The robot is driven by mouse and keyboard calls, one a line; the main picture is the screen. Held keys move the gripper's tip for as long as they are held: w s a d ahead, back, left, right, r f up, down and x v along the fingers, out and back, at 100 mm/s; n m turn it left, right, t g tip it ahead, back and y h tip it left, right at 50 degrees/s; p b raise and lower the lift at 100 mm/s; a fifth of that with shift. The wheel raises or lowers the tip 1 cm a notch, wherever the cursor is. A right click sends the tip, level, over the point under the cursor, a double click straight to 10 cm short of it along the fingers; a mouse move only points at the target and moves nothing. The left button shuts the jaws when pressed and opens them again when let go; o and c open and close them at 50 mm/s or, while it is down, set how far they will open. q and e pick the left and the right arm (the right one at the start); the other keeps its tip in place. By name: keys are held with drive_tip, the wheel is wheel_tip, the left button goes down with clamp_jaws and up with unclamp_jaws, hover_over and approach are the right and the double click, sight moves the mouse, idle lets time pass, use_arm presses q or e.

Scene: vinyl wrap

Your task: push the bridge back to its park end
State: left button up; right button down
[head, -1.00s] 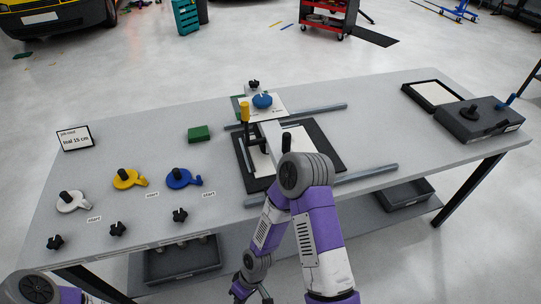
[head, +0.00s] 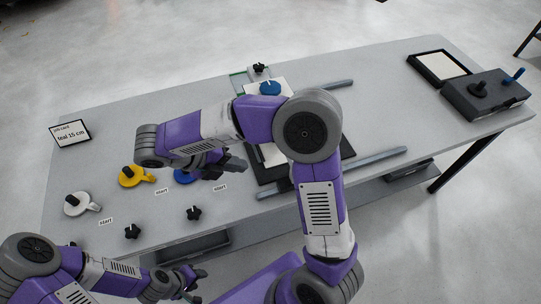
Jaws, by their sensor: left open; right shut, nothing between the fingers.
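The bridge over the dark board (head: 347,147) is hidden behind my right arm, so its position along the rails cannot be told. The far rail (head: 338,85) and near rail (head: 388,158) show to the right of my arm. My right gripper (head: 240,165) is shut and empty, pointing right above the left side of the board; contact with anything cannot be told. My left gripper (head: 196,286) is low in front of the table's near edge, open and empty.
A job card (head: 71,133) reads teal 15 cm. White (head: 78,203), yellow (head: 134,176) and partly hidden blue (head: 186,177) discs sit left, with black knobs (head: 132,231) in front. A dark box (head: 486,97) stands far right.

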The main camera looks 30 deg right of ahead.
drive_tip(key=s+d+f+b, duration=0.2)
drive_tip(key=d+f, duration=0.4)
drive_tip(key=d, duration=0.5)
drive_tip(key=shift+s+f+b, duration=0.15)
drive_tip(key=shift+s+b, duration=0.25)
drive_tip(key=shift+b, duration=0.35)
drive_tip(key=shift+d, duration=0.1)
